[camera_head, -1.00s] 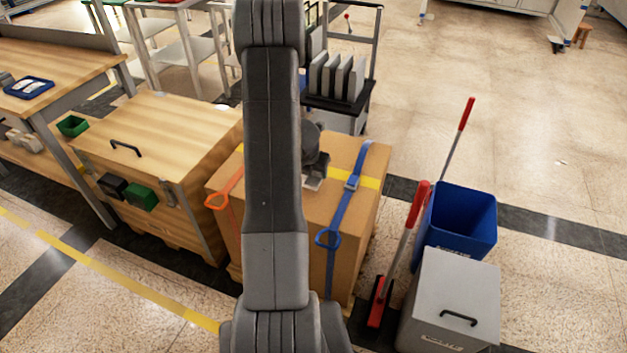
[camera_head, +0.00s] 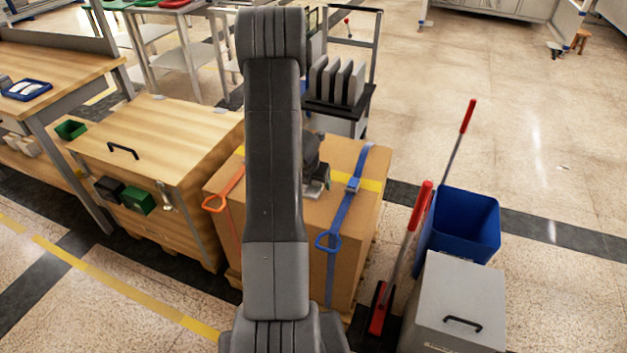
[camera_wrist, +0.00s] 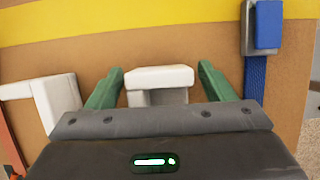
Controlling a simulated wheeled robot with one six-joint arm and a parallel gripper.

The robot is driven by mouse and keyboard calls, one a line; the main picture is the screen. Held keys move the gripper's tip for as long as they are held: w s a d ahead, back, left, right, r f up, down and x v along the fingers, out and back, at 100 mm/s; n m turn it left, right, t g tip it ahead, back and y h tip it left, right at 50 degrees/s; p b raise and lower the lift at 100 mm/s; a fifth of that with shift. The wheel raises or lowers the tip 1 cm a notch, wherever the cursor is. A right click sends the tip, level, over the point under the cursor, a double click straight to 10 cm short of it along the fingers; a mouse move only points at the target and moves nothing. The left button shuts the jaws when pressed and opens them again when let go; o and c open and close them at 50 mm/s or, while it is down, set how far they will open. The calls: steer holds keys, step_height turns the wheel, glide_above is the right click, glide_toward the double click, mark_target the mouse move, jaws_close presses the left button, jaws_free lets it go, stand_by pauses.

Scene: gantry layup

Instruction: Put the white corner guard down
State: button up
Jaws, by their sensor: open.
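A white corner guard (camera_wrist: 160,80) rests on the cardboard box (camera_head: 338,212), between the two green fingers of my gripper (camera_wrist: 160,86). The fingers are open, one on each side of it, with a narrow gap showing on both sides. The guard's lower part is hidden behind the gripper body. A second white corner guard (camera_wrist: 58,98) sits to the left by the orange strap (camera_head: 226,187). In the head view my gripper (camera_head: 318,186) is low over the box top, partly hidden by my arm.
A blue strap (camera_head: 345,212) with a buckle runs over the box to the right. Yellow tape (camera_wrist: 110,20) crosses the box top. A wooden crate (camera_head: 150,130) stands left. A blue bin (camera_head: 466,225) and a grey lidded bin (camera_head: 458,290) stand right.

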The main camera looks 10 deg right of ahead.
steer(key=shift+r, duration=0.1)
steer(key=shift+r+p, duration=0.25)
steer(key=shift+p, duration=0.05)
steer(key=p+v, duration=0.5)
steer(key=v, duration=0.6)
steer(key=shift+s+a+r+p, duration=0.2)
steer(key=shift+r+p, duration=0.05)
steer(key=shift+p, duration=0.1)
